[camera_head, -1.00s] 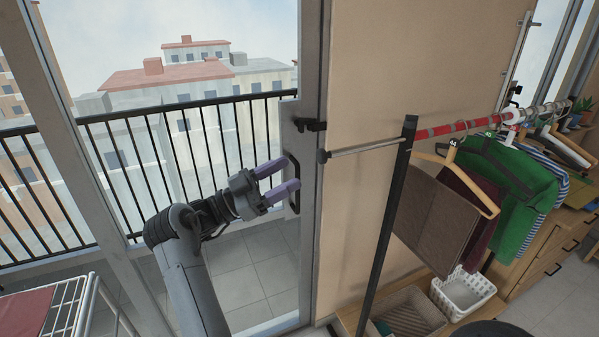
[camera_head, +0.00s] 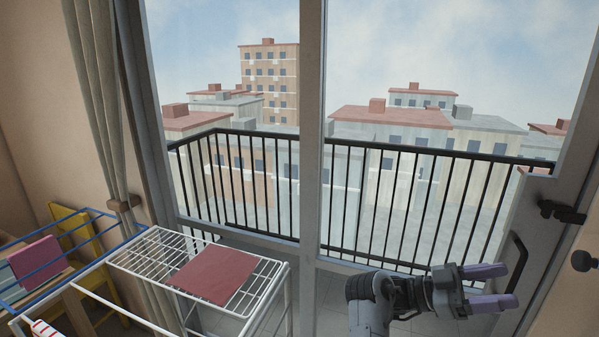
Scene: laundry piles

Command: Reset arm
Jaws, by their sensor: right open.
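My right gripper (camera_head: 507,285) is at the lower right of the head view. Its two purple fingers point right and are spread apart with nothing between them that I can make out. The fingertips are close to the black door handle (camera_head: 518,262) on the grey frame of the glass door. I cannot tell whether they touch it. My left gripper is not in view.
A white wire drying rack (camera_head: 150,262) with a folded red cloth (camera_head: 214,274) stands at lower left. Beside it are a blue rack (camera_head: 62,258), a pink cloth (camera_head: 36,262) and a yellow chair (camera_head: 72,226). A black balcony railing (camera_head: 400,148) is behind the glass.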

